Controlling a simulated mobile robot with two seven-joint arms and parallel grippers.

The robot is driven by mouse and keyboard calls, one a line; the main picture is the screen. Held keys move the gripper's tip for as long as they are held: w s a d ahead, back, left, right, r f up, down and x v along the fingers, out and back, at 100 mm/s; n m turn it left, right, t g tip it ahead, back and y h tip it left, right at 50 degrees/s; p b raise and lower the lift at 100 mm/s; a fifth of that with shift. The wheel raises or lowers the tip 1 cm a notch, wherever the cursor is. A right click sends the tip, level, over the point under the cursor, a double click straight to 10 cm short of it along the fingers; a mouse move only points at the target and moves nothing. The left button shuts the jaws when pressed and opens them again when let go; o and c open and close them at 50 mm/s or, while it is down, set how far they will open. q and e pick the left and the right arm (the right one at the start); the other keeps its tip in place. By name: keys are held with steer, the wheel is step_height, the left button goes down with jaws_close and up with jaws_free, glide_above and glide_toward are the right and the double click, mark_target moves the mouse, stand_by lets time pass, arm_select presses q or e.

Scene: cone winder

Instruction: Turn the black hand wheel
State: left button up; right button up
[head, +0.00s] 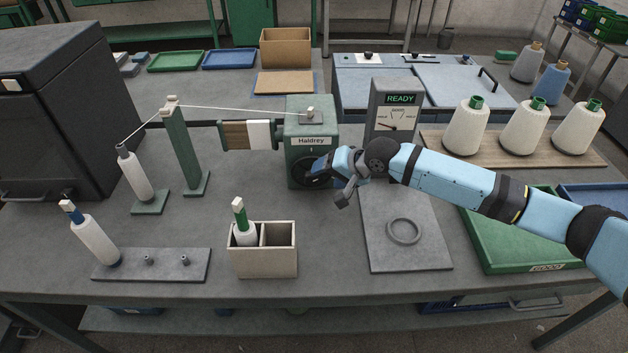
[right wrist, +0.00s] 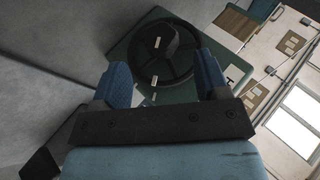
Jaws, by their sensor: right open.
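The black hand wheel (head: 303,169) is on the front of the green Haldrey winder box (head: 311,116). My right gripper (head: 320,172) is in front of it and hides part of the wheel in the head view. In the right wrist view the wheel (right wrist: 165,55) shows spokes, a hub and small pale marks. The two blue fingers of my right gripper (right wrist: 165,82) are apart, one towards each side of the wheel. Nothing is seen held between them; whether they touch the rim I cannot tell. My left gripper is not in view.
A divided box (head: 263,262) is in front. A thread runs from the green post (head: 185,150) to the winder. Several cones stand on a board (head: 480,152) at right.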

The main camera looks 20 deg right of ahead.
mark_target(314, 180)
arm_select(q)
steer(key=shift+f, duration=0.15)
arm_select(e)
steer(key=x, duration=0.6)
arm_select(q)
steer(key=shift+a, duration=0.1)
arm_select(e)
steer(key=shift+c, duration=0.5)
